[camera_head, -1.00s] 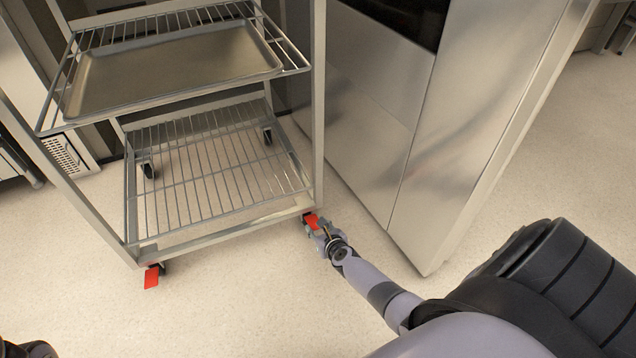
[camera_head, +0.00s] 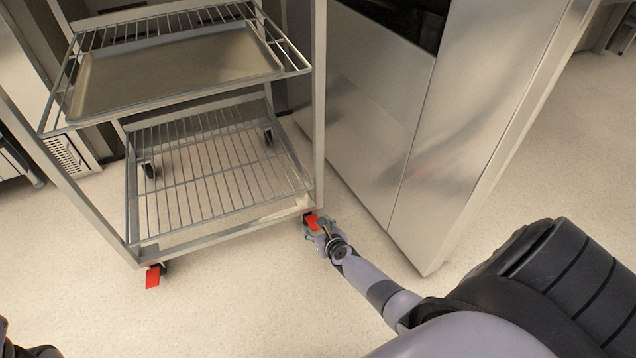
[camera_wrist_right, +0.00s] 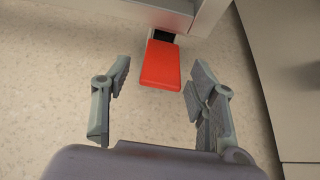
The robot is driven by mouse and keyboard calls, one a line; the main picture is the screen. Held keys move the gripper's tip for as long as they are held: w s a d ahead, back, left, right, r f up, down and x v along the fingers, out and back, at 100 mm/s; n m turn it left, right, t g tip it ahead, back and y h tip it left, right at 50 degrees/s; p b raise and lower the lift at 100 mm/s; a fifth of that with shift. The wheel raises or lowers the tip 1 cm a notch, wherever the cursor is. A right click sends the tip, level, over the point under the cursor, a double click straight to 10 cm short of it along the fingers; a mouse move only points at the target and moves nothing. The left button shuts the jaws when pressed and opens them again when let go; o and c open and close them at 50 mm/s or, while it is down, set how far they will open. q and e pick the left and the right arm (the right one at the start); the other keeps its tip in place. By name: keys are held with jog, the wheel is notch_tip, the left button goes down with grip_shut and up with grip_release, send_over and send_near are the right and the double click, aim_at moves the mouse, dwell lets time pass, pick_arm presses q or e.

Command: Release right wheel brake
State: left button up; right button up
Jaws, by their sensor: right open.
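The right wheel brake (camera_head: 312,222) is a red pedal at the rack's front right caster, seen partly behind my gripper in the head view. In the right wrist view the red pedal (camera_wrist_right: 161,65) shows whole, just ahead of and between my fingers, apart from both. My right gripper (camera_wrist_right: 152,95) is open and empty; it also shows in the head view (camera_head: 316,232) at the rack's right corner. The left wheel's red brake pedal (camera_head: 153,277) is at the front left caster. A dark piece of my left arm shows at the lower left; its gripper is not visible.
The wheeled metal rack (camera_head: 140,256) holds a baking tray (camera_head: 180,68) on its upper wire shelf. The steel oven front (camera_head: 372,130) stands close to the right of the rack and my right gripper. The floor (camera_head: 230,315) in front of the rack is clear.

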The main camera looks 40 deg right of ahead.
jog(key=shift+a+r, duration=0.15)
jog(key=shift+a, duration=0.05)
jog(key=shift+s+r, duration=0.1)
jog(key=shift+s, duration=0.45)
jog(key=s+a, duration=0.2)
jog(key=s, duration=0.9)
jog(key=shift+s+a, duration=0.3)
jog(key=shift+w+r, duration=0.1)
jog(key=shift+r, duration=0.05)
